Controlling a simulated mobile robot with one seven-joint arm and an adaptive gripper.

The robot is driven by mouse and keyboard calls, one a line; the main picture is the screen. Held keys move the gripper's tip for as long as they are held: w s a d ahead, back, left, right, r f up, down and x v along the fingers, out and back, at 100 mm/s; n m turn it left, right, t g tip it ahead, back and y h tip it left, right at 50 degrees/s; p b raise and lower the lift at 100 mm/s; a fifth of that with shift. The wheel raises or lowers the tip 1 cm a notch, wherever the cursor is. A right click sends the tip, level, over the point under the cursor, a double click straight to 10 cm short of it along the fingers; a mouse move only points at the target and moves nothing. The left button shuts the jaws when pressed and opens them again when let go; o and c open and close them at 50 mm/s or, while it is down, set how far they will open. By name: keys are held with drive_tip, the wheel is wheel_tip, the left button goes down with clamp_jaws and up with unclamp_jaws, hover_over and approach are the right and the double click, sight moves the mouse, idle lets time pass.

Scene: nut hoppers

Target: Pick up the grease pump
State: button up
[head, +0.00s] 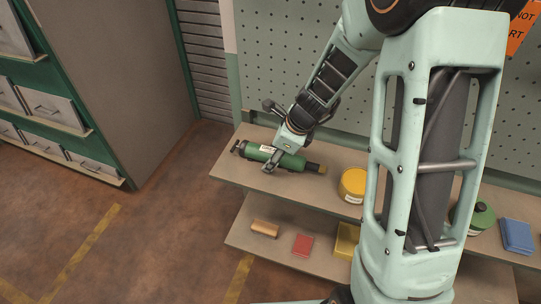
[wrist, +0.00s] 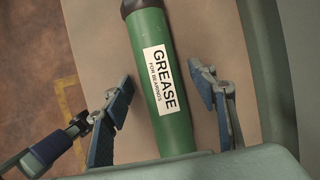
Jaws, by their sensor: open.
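The grease pump is a green cylinder with dark ends and a white label reading "GREASE FOR BEARINGS". In the head view the grease pump (head: 290,160) lies on its side on the upper shelf, near its left end. In the wrist view the grease pump (wrist: 165,85) runs lengthwise between the fingers, with a visible gap on each side. My gripper (head: 271,160) is open over the pump; in the wrist view my gripper (wrist: 170,105) has one blue-padded finger on each side of the cylinder. The pump's lower end is hidden by my gripper's body.
A yellow tub (head: 352,186) stands right of the pump on the upper shelf (head: 325,195). A green container (head: 482,217) and blue item (head: 517,235) are farther right. The lower shelf (head: 265,252) holds a roll (head: 264,228), a red item (head: 303,245) and a yellow one (head: 346,240).

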sight(270, 149)
drive_tip(key=shift+c, duration=0.5)
clamp_jaws()
drive_tip(key=shift+r, duration=0.1)
drive_tip(key=shift+r+p, duration=0.3)
drive_tip(key=shift+r, duration=0.15)
wheel_tip(270, 149, up, 3)
drive_tip(key=shift+w+f, duration=0.1)
drive_tip(key=shift+f, duration=0.1)
drive_tip(key=s+d+r, duration=0.1)
drive_tip(key=r, duration=0.1)
drive_tip(key=s+d+r, duration=0.1)
drive_tip(key=r, duration=0.1)
drive_tip(key=s+d+r, duration=0.1)
drive_tip(key=d+r, duration=0.1)
drive_tip(key=shift+s+r, duration=0.1)
drive_tip(key=shift+s, duration=0.1)
drive_tip(key=s+d+r, duration=0.3)
drive_tip(key=s+d, duration=0.3)
drive_tip(key=shift+d+r, duration=0.35)
